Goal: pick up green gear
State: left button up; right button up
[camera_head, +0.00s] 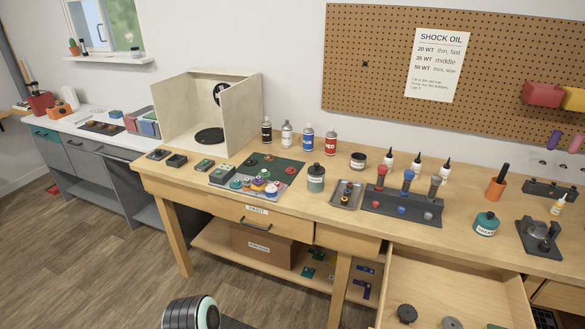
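I cannot pick out a green gear with certainty. An open wooden drawer (470,267) at the bottom right holds a dark toothed gear (407,313) and a grey round part (452,323). A small green piece (494,326) in the same drawer is cut off by the picture's bottom edge, so its shape is hidden. Small green pieces (308,272) also lie on the shelf under the bench, too small to name. Neither gripper shows; only a rounded black and teal link of mine is at the bottom.
The workbench (460,205) carries a green mat (285,165) with red round parts and several small colored pots. Spray cans, bottles and a rack of red, blue and grey shocks (408,182) stand behind. An open-front wooden box (188,125) stands at left. The floor in front is clear.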

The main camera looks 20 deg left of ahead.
aim_at(264, 173)
jog(key=i+j+z, duration=0.25)
jog(key=j, duration=0.25)
jog(key=j+z, duration=0.2)
jog(key=j, duration=0.35)
jog(key=i+j+z, duration=0.1)
jog(key=j, duration=1)
